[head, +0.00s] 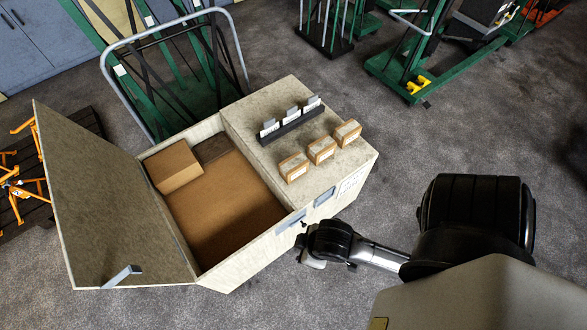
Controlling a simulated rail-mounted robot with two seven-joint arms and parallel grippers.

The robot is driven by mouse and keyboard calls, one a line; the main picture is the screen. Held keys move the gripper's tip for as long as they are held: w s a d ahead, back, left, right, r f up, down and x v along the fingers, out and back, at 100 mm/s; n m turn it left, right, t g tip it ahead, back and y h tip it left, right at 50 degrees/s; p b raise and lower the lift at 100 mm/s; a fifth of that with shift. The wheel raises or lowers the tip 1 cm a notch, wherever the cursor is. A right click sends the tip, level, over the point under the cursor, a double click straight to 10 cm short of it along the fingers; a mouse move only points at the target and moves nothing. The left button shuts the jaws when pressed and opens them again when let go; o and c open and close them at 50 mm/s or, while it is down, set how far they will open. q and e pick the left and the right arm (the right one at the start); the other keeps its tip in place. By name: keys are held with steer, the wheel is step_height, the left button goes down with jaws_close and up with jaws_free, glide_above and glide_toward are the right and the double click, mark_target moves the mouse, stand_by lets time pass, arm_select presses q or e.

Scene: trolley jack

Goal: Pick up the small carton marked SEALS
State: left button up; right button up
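Three small brown cartons with pale labels stand in a slanting row on the closed, flat part of a large chest's top: a near one (294,168), a middle one (321,151) and a far one (348,133). Their print is too small to read, so I cannot tell which is marked SEALS. My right gripper (311,255) is low beside the chest's front wall, below and apart from the cartons. Its fingers are too small and partly hidden to show whether they are open. My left gripper is out of view.
A black rack (291,126) with three white cards stands behind the cartons. The chest's open bay (225,205) holds a larger box (173,166); its raised lid (105,205) leans left. A trolley handle (105,75) rises behind.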

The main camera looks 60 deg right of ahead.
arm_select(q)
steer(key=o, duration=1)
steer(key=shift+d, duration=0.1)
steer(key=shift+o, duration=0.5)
